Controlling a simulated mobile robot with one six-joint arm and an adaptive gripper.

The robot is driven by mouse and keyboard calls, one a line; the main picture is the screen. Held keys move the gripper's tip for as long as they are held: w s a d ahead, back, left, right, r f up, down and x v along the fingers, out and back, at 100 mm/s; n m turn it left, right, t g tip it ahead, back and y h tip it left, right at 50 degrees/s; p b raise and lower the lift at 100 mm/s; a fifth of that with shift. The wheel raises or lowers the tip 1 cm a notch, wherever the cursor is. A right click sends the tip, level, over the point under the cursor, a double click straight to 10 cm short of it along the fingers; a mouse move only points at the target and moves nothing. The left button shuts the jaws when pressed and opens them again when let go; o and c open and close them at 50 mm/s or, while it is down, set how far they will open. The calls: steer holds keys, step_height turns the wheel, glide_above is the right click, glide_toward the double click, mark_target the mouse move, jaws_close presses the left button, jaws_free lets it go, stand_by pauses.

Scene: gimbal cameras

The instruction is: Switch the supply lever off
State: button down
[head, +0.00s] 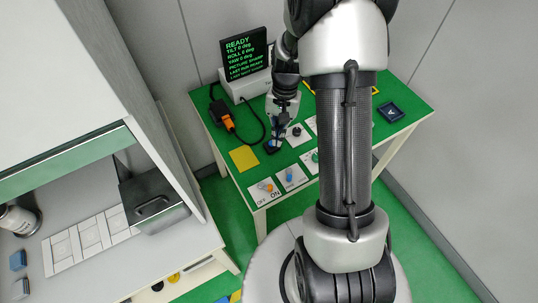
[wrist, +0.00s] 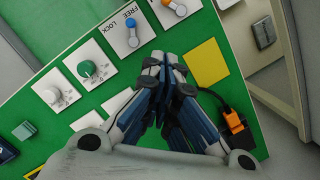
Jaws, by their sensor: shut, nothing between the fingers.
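The supply lever (head: 267,187) looks to be the orange-tipped one on a white plate marked OFF and ON, at the table's front left corner. It also shows at the top edge of the wrist view (wrist: 180,10), where its labels are cut off. In the head view its orange end lies toward the ON side, though it is small. My gripper (head: 272,147) is shut and empty, pointing down over the green table top (head: 220,136), behind the lever plates. In the wrist view my fingertips (wrist: 160,62) are together, apart from the orange lever.
A blue lever (head: 290,175) marked FREE and LOCK (wrist: 131,34) stands beside the orange one. A display (head: 245,52) reads READY. A cabinet (head: 92,100) stands left.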

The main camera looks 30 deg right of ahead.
steer(key=shift+m+g, duration=0.3)
steer(key=shift+m, duration=0.1)
steer(key=f, duration=0.2)
steer(key=d+f, duration=0.1)
steer(key=f, duration=0.1)
steer(key=shift+s, duration=0.15)
steer(key=b+x, duration=0.1)
steer(key=x, duration=0.2)
steer(key=b+x, duration=0.1)
steer(key=x, duration=0.3)
steer(key=b+x, duration=0.1)
steer(key=x, duration=0.2)
steer(key=shift+s+a+f, duration=0.1)
steer(key=shift+a+f, duration=0.05)
steer(key=shift+a, duration=0.15)
steer(key=shift+s+a+r+b, duration=0.15)
steer(key=shift+s+a, duration=0.45)
steer(key=shift+a, duration=0.05)
steer(key=shift+s+a+r+b, duration=0.15)
steer(key=shift+s+a, duration=0.45)
steer(key=shift+a, duration=0.05)
